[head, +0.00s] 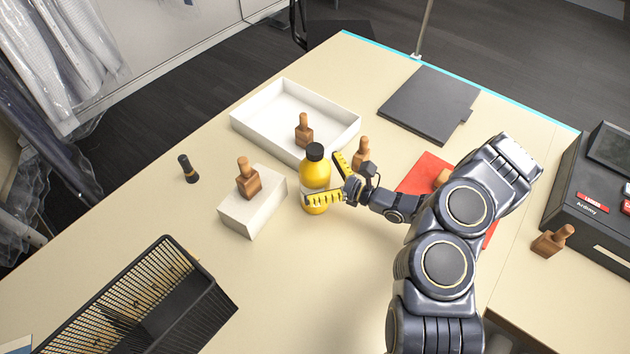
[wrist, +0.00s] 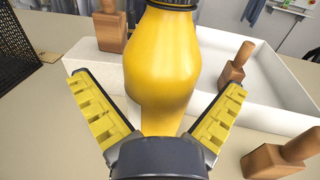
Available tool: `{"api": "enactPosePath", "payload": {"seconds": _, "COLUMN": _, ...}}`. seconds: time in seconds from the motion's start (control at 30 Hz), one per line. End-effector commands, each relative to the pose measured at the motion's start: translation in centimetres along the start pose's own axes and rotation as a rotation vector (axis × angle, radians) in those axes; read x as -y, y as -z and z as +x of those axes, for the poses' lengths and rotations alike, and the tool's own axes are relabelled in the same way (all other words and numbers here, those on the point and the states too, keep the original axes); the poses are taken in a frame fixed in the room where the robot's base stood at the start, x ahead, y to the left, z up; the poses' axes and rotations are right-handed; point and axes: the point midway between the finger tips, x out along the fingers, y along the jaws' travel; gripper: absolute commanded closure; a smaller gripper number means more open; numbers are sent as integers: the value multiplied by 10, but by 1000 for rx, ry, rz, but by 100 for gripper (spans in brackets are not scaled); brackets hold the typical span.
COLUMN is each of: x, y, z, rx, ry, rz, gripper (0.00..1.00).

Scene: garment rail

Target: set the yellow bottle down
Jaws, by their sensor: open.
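The yellow bottle (head: 316,178) with a black cap stands upright on the beige table, just in front of the white tray. It fills the middle of the wrist view (wrist: 163,70). My gripper (head: 329,179) is at the bottle, with its yellow-padded fingers spread open. In the wrist view the fingers (wrist: 163,115) lie to either side of the bottle, with gaps between them and it. The bottle's base is partly hidden by my gripper.
A white block (head: 253,213) bearing a wooden stamp (head: 248,178) is close left of the bottle. A white tray (head: 262,128) holding another stamp (head: 304,131) lies behind. A stamp (head: 361,153) stands right of the bottle. A black basket (head: 185,290) is front left; front centre is clear.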

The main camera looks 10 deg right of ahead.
Motion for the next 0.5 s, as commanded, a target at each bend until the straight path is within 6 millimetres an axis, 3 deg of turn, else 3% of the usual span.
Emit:
{"api": "enactPosePath", "payload": {"seconds": 0.1, "x": 0, "y": 0, "z": 9, "rx": 0, "ry": -1, "rz": 0, "gripper": 0}}
{"api": "enactPosePath", "payload": {"seconds": 0.33, "x": 0, "y": -1, "z": 10, "rx": 1, "ry": 2, "rz": 0, "gripper": 0}}
{"api": "enactPosePath", "payload": {"seconds": 0.47, "x": 0, "y": -1, "z": 10, "rx": 1, "ry": 2, "rz": 0, "gripper": 55}}
{"api": "enactPosePath", "payload": {"seconds": 0.5, "x": 0, "y": -1, "z": 10, "rx": 1, "ry": 2, "rz": 0, "gripper": 63}}
